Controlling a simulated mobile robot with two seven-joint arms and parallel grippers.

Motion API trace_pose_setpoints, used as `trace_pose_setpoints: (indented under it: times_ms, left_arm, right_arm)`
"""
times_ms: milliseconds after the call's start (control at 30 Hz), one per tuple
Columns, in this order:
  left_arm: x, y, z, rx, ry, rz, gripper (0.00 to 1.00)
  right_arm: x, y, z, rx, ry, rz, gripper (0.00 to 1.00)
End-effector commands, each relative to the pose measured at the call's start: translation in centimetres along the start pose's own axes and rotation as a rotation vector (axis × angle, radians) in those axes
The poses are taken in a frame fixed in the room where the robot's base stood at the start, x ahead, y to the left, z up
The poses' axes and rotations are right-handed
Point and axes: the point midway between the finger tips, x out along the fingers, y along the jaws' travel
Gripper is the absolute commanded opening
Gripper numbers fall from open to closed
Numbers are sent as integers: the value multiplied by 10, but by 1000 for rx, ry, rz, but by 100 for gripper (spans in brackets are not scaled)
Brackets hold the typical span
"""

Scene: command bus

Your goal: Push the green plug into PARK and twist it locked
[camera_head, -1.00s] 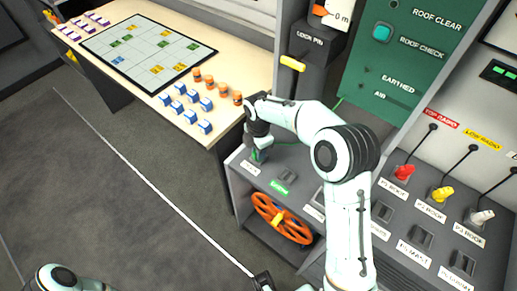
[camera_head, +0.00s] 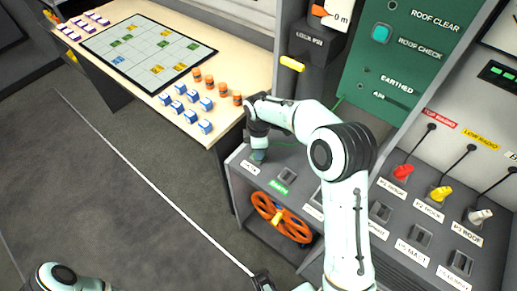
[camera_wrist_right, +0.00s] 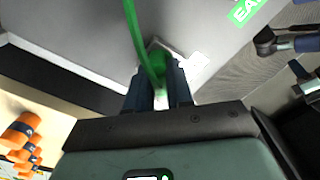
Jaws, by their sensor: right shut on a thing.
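The green plug (camera_head: 258,156) is at the PARK socket, at the near left corner of the grey console. My right gripper (camera_head: 259,150) points down over it and is shut on it. In the right wrist view the green plug (camera_wrist_right: 158,62) shows between my two dark fingers (camera_wrist_right: 159,88), with its green cable rising past them. The fingers hide the plug's lower end, so its depth and lock cannot be seen. The PARK label (camera_head: 249,167) is just beside it. Part of my left arm (camera_head: 65,278) shows at the bottom left; its gripper's jaws cannot be made out.
The green EARTH label (camera_head: 279,187) and an orange wheel (camera_head: 281,216) are close by. Red (camera_head: 403,172), yellow (camera_head: 441,193) and white (camera_head: 480,215) plugs stand to the right. The table (camera_head: 225,120) holds blue and orange pieces near its corner.

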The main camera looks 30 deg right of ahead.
Motion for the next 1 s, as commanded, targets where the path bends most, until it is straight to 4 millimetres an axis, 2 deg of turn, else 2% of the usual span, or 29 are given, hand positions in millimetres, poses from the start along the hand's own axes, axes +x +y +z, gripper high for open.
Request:
trace_pose_setpoints:
  times_ms: [100, 267, 300, 367, 733, 867, 1000]
  left_arm:
    - [-2, 1, 0, 0, 1, 0, 0]
    - [-1, 0, 0, 0, 0, 0, 0]
    - [-1, 0, 0, 0, 0, 0, 0]
    - [-1, 0, 0, 0, 0, 0, 0]
    - [-2, 1, 0, 0, 1, 0, 0]
    - [-4, 2, 0, 1, 1, 1, 0]
    - [-8, 3, -1, 1, 3, 1, 0]
  right_arm:
    - [2, -2, 0, 63, -2, -7, 0]
    - [3, -2, 0, 64, -2, -7, 0]
    - [3, -2, 0, 64, -2, -7, 34]
    - [2, -2, 0, 64, -2, -6, 51]
    - [-5, 0, 0, 62, 0, -1, 51]
    - [-23, 0, -1, 62, 2, 1, 51]
    - [-55, 1, -1, 63, 2, 2, 51]
